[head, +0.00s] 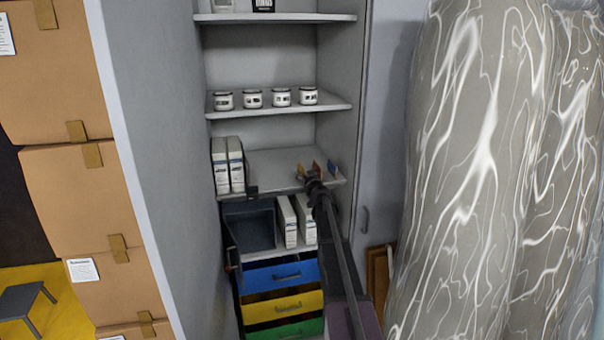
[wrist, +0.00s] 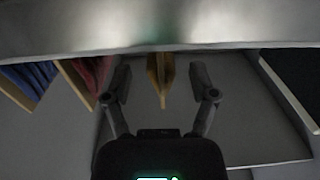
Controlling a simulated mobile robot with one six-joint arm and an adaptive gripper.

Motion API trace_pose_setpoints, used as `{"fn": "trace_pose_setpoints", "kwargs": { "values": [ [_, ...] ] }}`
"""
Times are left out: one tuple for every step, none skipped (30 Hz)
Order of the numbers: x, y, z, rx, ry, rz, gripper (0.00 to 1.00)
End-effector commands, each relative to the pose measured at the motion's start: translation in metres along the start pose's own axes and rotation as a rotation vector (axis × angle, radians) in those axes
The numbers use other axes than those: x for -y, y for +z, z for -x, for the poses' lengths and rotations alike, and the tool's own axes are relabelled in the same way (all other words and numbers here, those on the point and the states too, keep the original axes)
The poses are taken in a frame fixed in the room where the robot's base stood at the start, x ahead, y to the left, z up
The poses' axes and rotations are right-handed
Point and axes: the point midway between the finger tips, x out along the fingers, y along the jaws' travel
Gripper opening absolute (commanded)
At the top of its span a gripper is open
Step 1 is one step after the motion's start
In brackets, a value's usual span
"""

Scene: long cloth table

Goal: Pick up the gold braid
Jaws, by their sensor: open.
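The gold braid (wrist: 161,78) shows in the wrist view as a narrow tan-gold piece, upright between the two fingers. My gripper (wrist: 160,84) is open, one finger on each side of the braid, with visible gaps. I cannot tell how deep the braid sits between the fingers. In the head view the gold braid (head: 300,169) is a small spot on the middle shelf, at the left of a short row. My gripper (head: 313,182) is at the shelf's front edge, just in front of the row, and partly hides it.
A red piece (wrist: 88,75) and a blue piece (wrist: 27,80) stand beside the braid. White boxes (head: 228,165) stand at the shelf's left. Jars (head: 281,97) line the shelf above. A pale edge (wrist: 160,25) crosses the wrist view's top. The shelf's middle (head: 268,165) is clear.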

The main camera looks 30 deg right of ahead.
Motion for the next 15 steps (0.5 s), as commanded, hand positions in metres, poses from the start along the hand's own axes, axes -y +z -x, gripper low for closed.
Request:
{"fn": "trace_pose_setpoints", "kwargs": {
  "values": [
    [0.000, -0.001, -0.010, 0.000, 0.000, 0.000, 0.74],
    [0.001, -0.001, -0.013, 0.000, -0.001, 0.000, 0.74],
    [0.001, -0.001, -0.018, 0.000, 0.000, 0.000, 0.74],
    [0.001, -0.001, -0.021, 0.000, 0.000, 0.000, 0.74],
    [0.001, -0.001, -0.024, 0.000, 0.000, 0.000, 0.74],
    [0.001, -0.001, -0.027, 0.000, 0.000, 0.000, 0.74],
    [0.001, -0.001, -0.029, 0.000, 0.000, 0.000, 0.74],
    [0.001, -0.001, -0.031, 0.000, 0.000, 0.000, 0.74],
    [0.001, -0.001, -0.032, 0.000, 0.000, 0.000, 0.74],
    [0.001, -0.001, -0.033, 0.000, 0.000, 0.000, 0.74],
    [0.001, -0.001, -0.033, 0.000, 0.000, 0.000, 0.74],
    [0.001, -0.001, -0.033, 0.000, 0.000, 0.000, 0.74],
    [0.001, -0.001, -0.033, 0.000, 0.000, 0.000, 0.74],
    [0.001, -0.001, -0.032, 0.000, 0.000, 0.000, 0.74],
    [0.001, -0.001, -0.032, 0.000, 0.000, 0.000, 0.74]
  ]
}}
